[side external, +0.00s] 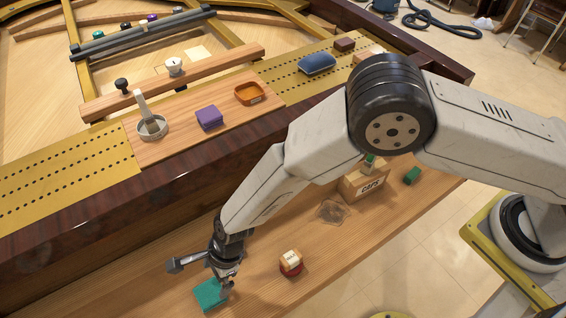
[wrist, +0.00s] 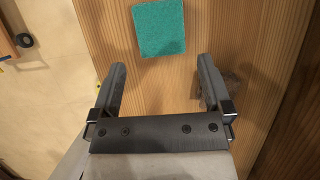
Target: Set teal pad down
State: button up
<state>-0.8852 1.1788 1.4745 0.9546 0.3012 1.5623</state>
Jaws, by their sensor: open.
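The teal pad (side external: 209,294) lies flat on the wooden bench at the lower left of the side view. In the wrist view the teal pad (wrist: 158,28) is at the top centre, beyond the fingertips and apart from them. My gripper (wrist: 160,78) is open, with nothing between its two dark fingers. In the side view my gripper (side external: 227,284) is low over the bench, right beside the pad; whether it touches the bench is hard to tell.
A clear bag (side external: 333,212) and a box labelled "CAPS" (side external: 366,181) are farther along the bench. A purple block (side external: 209,118) and an orange tray (side external: 249,93) sit on the upper board. Bare bench (side external: 262,240) lies between.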

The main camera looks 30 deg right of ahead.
jog(key=shift+v, duration=2.35)
jog(key=w+d+r+n+t+h, duration=0.1)
jog(key=w+d+r+n, duration=0.2)
jog(key=d, duration=0.5)
jog(key=w+d+r+n, duration=0.1)
jog(key=d+r+n, duration=0.2)
jog(key=d+r, duration=0.4)
jog(key=w+d+r+n+t+h, duration=0.1)
jog(key=w+d+r+n, duration=0.2)
jog(key=d, duration=0.5)
jog(key=s+d+r+n, duration=0.2)
jog(key=s+d+n, duration=0.1)
jog(key=d, duration=0.3)
jog(key=s+d+r+n+h, duration=0.1)
jog(key=s+d+r+n, duration=0.1)
jog(key=d, duration=0.5)
jog(key=s+d+r+n+h, duration=0.1)
jog(key=s+d+n, duration=0.3)
jog(key=d, duration=0.3)
jog(key=shift+s+r+t, duration=0.3)
jog(key=shift+s+r, duration=0.1)
jog(key=shift+s, duration=0.05)
